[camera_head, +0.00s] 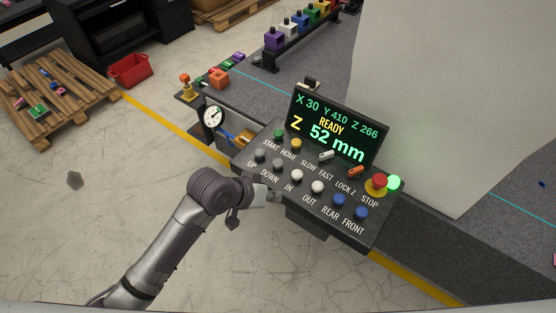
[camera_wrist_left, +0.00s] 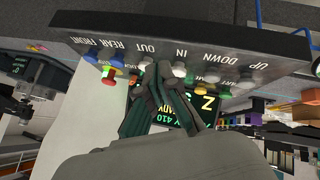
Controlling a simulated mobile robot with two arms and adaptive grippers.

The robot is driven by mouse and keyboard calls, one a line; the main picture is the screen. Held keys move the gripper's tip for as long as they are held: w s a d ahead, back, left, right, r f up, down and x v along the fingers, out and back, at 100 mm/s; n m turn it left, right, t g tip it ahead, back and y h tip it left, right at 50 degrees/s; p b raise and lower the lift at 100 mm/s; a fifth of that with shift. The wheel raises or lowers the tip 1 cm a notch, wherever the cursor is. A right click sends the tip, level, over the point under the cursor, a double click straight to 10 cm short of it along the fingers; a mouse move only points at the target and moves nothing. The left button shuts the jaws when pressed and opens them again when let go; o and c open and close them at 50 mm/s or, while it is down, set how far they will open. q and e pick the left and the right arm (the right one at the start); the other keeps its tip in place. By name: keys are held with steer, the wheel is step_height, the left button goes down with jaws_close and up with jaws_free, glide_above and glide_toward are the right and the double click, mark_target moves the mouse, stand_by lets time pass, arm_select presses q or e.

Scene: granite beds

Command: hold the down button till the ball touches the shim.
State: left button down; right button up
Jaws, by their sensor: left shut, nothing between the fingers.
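The down button (camera_head: 279,164) is a grey knob on the black sloped control panel (camera_head: 300,222), between UP and IN; it also shows in the wrist view (camera_wrist_left: 212,75). The display (camera_head: 333,128) reads READY, Z 52 mm, with X 30, Y 410, Z 266 above. I cannot make out the ball or the shim. My right gripper is out of view.
A red stop button (camera_head: 379,181) and a lit green lamp (camera_head: 394,183) are at the panel's right end. A dial gauge (camera_head: 212,117) stands left of the panel. The grey granite bed (camera_head: 260,95) lies behind. The floor at left is open near my arm.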

arm_select(q)
steer(key=w+d+r, duration=0.2)
steer(key=w, duration=0.5)
step_height(320, 180, up, 4)
steer(key=n, duration=0.2)
glide_above(276, 162)
steer(key=shift+t+h, duration=0.3)
step_height(276, 162, down, 7)
steer(key=b, duration=0.7)
steer(key=shift+b, duration=0.35)
steer(key=shift+f, duration=0.9)
